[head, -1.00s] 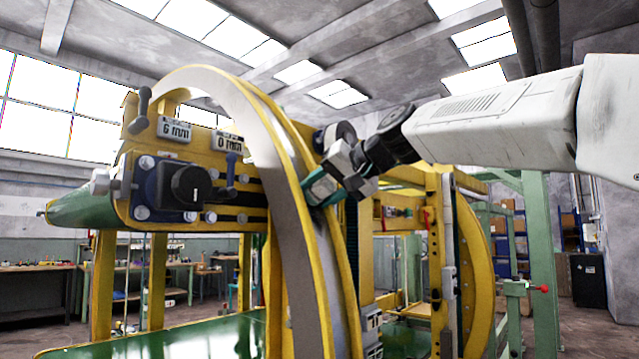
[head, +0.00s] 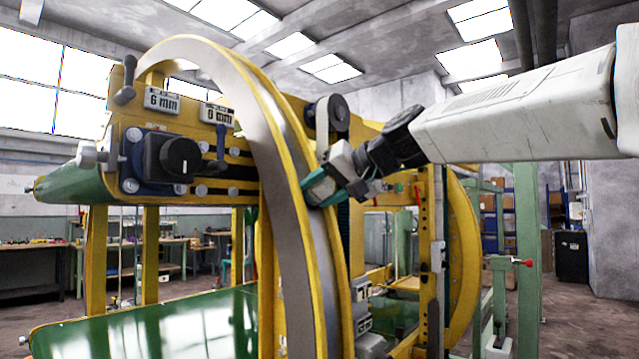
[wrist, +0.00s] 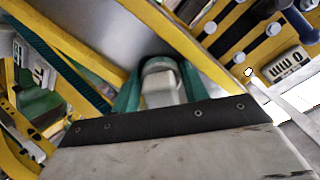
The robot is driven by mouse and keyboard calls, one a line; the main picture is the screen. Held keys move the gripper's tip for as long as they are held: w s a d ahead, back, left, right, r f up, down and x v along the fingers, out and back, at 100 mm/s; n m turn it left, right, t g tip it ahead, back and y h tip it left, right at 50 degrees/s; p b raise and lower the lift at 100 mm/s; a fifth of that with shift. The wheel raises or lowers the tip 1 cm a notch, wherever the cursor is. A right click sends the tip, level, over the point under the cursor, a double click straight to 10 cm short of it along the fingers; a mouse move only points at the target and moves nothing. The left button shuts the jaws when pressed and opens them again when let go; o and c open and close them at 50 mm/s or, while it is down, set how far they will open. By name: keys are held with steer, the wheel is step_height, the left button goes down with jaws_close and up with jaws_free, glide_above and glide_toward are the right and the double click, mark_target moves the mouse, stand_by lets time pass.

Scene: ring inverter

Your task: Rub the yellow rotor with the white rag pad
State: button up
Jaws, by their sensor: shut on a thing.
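The yellow rotor (head: 266,128) is a large upright ring with yellow edges and a grey band between them. It fills the middle of the head view, and its grey band (wrist: 125,35) and yellow edge show in the wrist view. My gripper (head: 318,188) is at the ring's right side, with teal fingertips over the band. In the wrist view the teal fingers (wrist: 158,88) are shut on the white rag pad (wrist: 161,78), a pale block between them. The pad's far end lies against or very close to the grey band; contact is hidden. The pad is hidden in the head view.
A yellow frame with a black knob (head: 180,158) and small readout plates (head: 162,100) stands left of my gripper. A belt pulley (head: 338,112) is close above it. A glossy green bed (head: 150,330) lies below. Green posts (head: 527,240) stand at right.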

mark_target(311, 214)
steer(key=shift+s+d+f, duration=0.15)
steer(key=shift+d+f, duration=0.05)
steer(key=shift+f, duration=0.6)
steer(key=shift+s+d+f, duration=0.15)
steer(key=shift+d+f, duration=0.05)
steer(key=shift+f, duration=0.55)
steer(key=shift+s, duration=0.1)
steer(key=shift+r, duration=0.1)
steer(key=shift+w+a+r, duration=0.4)
steer(key=shift+a+r, duration=0.2)
steer(key=shift+r, duration=1.2)
steer(key=shift+w+a+r, duration=0.35)
steer(key=shift+a+r, duration=0.25)
steer(key=shift+r, duration=1.25)
steer(key=shift+w+a+r, duration=0.4)
steer(key=shift+a+r, duration=0.2)
steer(key=shift+r, duration=1.2)
steer(key=shift+c, duration=0.2)
steer(key=shift+o, duration=0.2)
steer(key=shift+s+d+f, duration=0.4)
steer(key=shift+d+f, duration=0.1)
steer(key=shift+f, duration=1.4)
steer(key=shift+s+d+f, duration=0.4)
steer(key=shift+d+f, duration=0.15)
steer(key=shift+f, duration=1.35)
steer(key=shift+s+d+f, duration=0.4)
steer(key=shift+d+f, duration=0.1)
steer(key=shift+f, duration=1.4)
